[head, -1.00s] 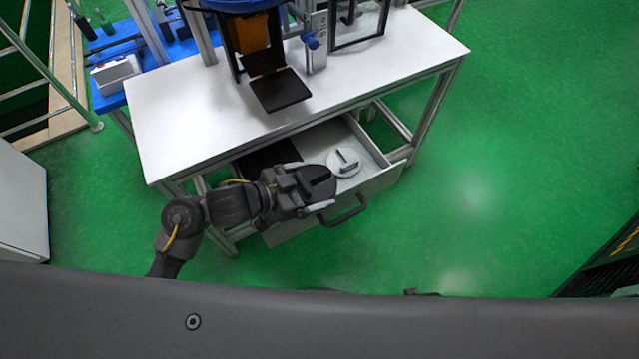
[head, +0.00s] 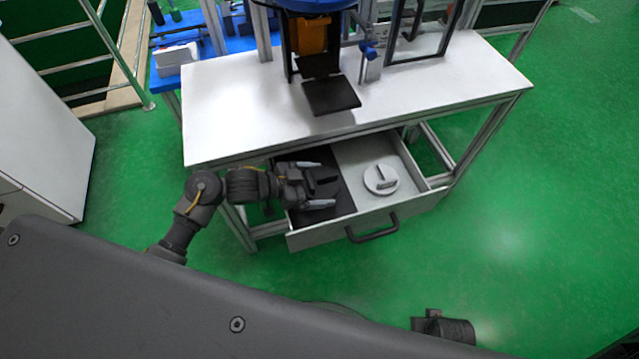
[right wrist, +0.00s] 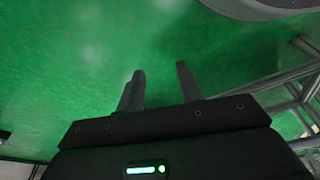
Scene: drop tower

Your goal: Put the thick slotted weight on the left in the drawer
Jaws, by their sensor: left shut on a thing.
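My left gripper (head: 322,183) is over the left, black-floored part of the open drawer (head: 318,236). It is shut on a dark thick slotted weight (head: 326,181), which is hard to make out against the black floor. I cannot tell whether the weight touches the drawer floor. A pale grey slotted weight (head: 380,180) with a raised grip lies in the right, light-floored part of the drawer. My right gripper (right wrist: 162,82) is open and empty in the right wrist view, with green floor beyond its fingers.
The drawer's dark handle (head: 373,229) is on its front. The white table (head: 240,112) stands above and behind the drawer. The drop tower's black plate (head: 331,96) sits over the tabletop. A white cabinet (head: 40,130) is at the left. Green floor is clear at right.

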